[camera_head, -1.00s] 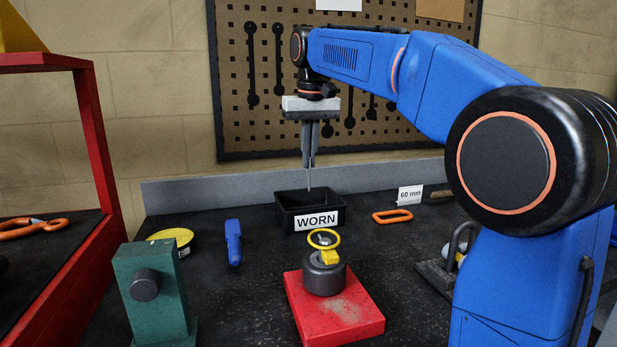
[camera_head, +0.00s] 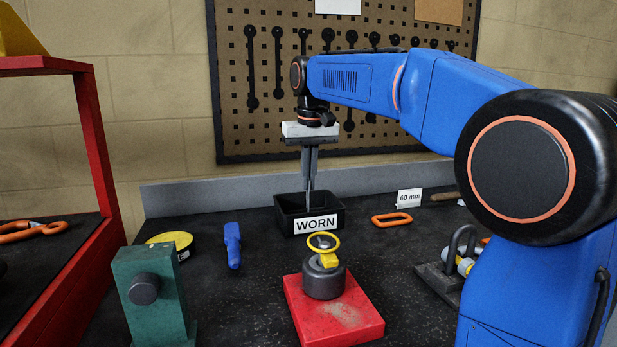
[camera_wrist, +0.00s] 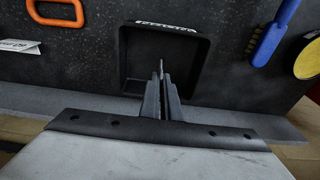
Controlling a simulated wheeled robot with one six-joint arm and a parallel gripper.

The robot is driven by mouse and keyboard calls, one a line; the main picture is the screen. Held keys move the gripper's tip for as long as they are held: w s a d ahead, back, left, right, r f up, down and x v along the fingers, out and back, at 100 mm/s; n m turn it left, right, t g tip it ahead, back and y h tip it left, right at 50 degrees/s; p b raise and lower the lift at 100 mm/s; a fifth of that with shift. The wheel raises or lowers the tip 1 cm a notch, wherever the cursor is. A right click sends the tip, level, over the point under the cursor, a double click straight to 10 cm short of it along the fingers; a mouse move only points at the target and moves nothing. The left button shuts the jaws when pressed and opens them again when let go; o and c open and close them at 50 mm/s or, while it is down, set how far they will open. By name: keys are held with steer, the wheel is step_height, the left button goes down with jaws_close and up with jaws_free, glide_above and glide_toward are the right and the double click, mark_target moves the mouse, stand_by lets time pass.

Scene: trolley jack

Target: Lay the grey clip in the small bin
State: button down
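The small bin (camera_head: 334,218) is a black open box labelled WORN, standing on the dark bench near the back wall. My gripper (camera_head: 311,186) points straight down over it, with its fingertips at about rim height. The fingers are close together on the grey clip (camera_wrist: 161,67), a thin piece jutting past the fingertips. In the wrist view the clip shows against the dark inside of the bin (camera_wrist: 198,62). In the head view its lower end is at the bin's opening. I cannot tell whether it touches the bin floor.
A blue-handled tool (camera_head: 233,244) and a yellow tape roll (camera_head: 172,242) lie left of the bin. An orange ring (camera_head: 392,219) and a 60 mm card (camera_head: 409,198) are to its right. A red block with a black cylinder (camera_head: 323,280) stands in front.

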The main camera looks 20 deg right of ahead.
steer(key=shift+f, duration=0.3)
steer(key=c, duration=2)
jaws_free()
steer(key=shift+r, duration=0.15)
